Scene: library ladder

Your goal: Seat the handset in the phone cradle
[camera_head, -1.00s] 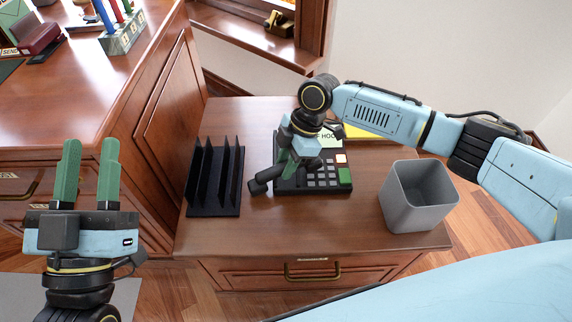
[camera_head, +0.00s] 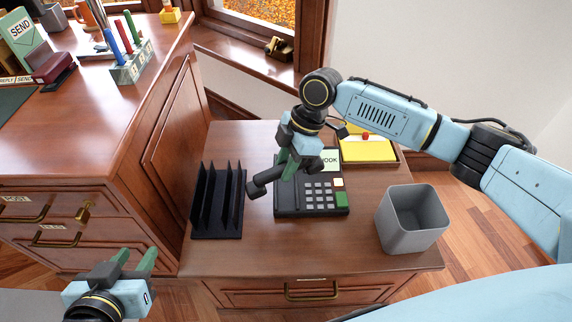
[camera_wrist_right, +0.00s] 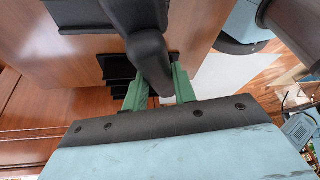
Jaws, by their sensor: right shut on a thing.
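The phone (camera_head: 308,200), a black base with grey keys and a green key, sits on the wooden cabinet. My right gripper (camera_head: 287,168) is shut on the dark handset (camera_head: 262,182), over the left part of the phone. The handset is tilted, one end toward the lower left; the arm and gripper hide much of the cradle. In the right wrist view the handset (camera_wrist_right: 147,50) passes between the green fingers (camera_wrist_right: 160,88). I cannot tell whether it touches the cradle. My left gripper (camera_head: 134,262) is open and empty at the lower left.
A black slotted rack (camera_head: 218,205) stands left of the phone. A grey bin (camera_head: 411,220) stands to the right. A tray with yellow paper (camera_head: 368,150) lies behind. The desk (camera_head: 90,120) rises at the left. The cabinet's front strip is clear.

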